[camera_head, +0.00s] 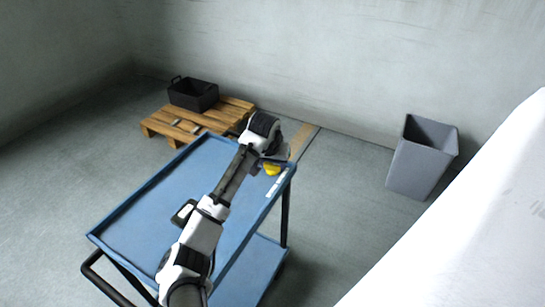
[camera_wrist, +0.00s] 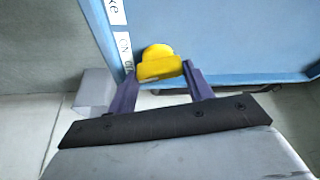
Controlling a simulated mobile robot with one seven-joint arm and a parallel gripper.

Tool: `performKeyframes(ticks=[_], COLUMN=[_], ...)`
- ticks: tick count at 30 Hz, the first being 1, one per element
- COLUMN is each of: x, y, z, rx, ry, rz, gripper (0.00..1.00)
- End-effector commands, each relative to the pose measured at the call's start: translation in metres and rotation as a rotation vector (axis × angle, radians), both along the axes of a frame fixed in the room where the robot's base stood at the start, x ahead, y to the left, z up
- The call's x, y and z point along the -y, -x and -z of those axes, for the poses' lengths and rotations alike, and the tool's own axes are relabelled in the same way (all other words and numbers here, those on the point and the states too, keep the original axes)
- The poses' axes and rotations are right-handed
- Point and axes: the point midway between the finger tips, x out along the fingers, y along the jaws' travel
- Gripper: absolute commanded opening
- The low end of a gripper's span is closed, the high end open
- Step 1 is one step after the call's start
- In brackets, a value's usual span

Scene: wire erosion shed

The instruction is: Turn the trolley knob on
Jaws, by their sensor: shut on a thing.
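The trolley (camera_head: 140,218) is blue with a raised rim and stands in the middle of the head view. Its yellow knob (camera_head: 272,169) sits at the far right corner of the top. In the wrist view the yellow knob (camera_wrist: 158,66) is between the two dark fingers of my gripper (camera_wrist: 160,74), which is shut on it.
A dark box-like item (camera_head: 184,212) lies on the trolley top, partly behind my arm. A wooden pallet (camera_head: 160,127) with a black crate (camera_head: 193,95) stands behind the trolley. A grey bin (camera_head: 420,165) stands to the right. Floor between trolley and bin is clear.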

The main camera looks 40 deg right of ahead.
Motion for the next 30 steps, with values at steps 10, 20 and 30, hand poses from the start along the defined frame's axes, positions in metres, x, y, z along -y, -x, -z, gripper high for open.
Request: performKeyframes(ticks=[10, 20, 30], x=[-0.0005, -0.0004, -0.0002], y=[-0.0016, -0.0038, -0.0056], z=[-0.0033, -0.0017, -0.0007], rx=[-0.003, -0.001, 0.001], ry=[0.003, 0.001, 0.002], rz=[0.327, 0.638, 0.905], gripper=[0.28, 0.28, 0.28])
